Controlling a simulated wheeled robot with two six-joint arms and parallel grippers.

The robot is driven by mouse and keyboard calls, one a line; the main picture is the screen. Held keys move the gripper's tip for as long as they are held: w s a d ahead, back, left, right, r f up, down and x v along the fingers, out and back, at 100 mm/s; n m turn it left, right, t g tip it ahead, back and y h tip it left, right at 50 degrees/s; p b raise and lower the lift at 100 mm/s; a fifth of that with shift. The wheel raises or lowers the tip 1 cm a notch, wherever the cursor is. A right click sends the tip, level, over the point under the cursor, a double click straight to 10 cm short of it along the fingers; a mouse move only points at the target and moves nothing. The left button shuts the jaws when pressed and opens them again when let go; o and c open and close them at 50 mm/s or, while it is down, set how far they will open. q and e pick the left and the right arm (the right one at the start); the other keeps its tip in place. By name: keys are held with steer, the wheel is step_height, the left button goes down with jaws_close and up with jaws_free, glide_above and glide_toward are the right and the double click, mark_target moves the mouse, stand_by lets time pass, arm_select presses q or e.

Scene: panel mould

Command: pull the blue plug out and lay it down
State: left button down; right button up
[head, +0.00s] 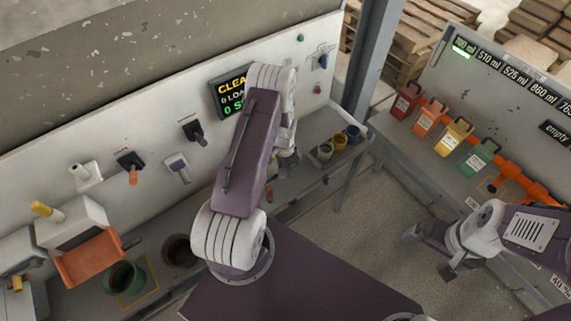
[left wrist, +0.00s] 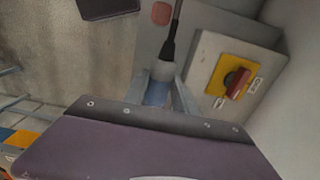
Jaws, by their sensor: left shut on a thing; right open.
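In the left wrist view, my left gripper (left wrist: 160,92) is shut on the blue plug (left wrist: 156,93). A grey collar and a dark cable (left wrist: 172,38) run up from it. Whether the plug's far end sits in a socket or is free cannot be told. In the head view, my left gripper (head: 288,160) is low in front of the panel, beneath my arm, and the plug is hidden there. My right gripper (head: 428,253) is open and empty above the floor at the right.
A yellow plate with a red rotary knob (left wrist: 236,83) is on a box beside my left gripper. The white panel (head: 110,130) carries several switches and levers, with a blue handle (head: 323,61) at upper right. Several cups (head: 340,142) stand on the shelf. Coloured canisters (head: 453,136) line the right bench.

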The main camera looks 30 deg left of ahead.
mark_target(284, 187)
arm_select(q)
steer(key=shift+s+f, duration=0.2)
steer(key=shift+f, duration=0.45)
steer(key=shift+s+r, duration=0.1)
steer(key=shift+s, duration=0.35)
steer(key=shift+w+f+b, duration=0.1)
steer(key=shift+f+b, duration=0.2)
step_height(284, 187, down, 8)
steer(key=b, duration=0.5)
steer(key=shift+r, duration=0.2)
steer(key=shift+w+f+b, duration=0.2)
steer(key=shift+f+b, duration=0.05)
steer(key=shift+b, duration=0.15)
arm_select(e)
step_height(284, 187, down, 6)
steer(key=shift+s+f, duration=0.25)
steer(key=shift+s, duration=0.2)
arm_select(q)
steer(key=shift+s+r, duration=0.1)
arm_select(e)
steer(key=shift+s, duration=0.15)
arm_select(q)
steer(key=c, duration=0.9)
jaws_free()
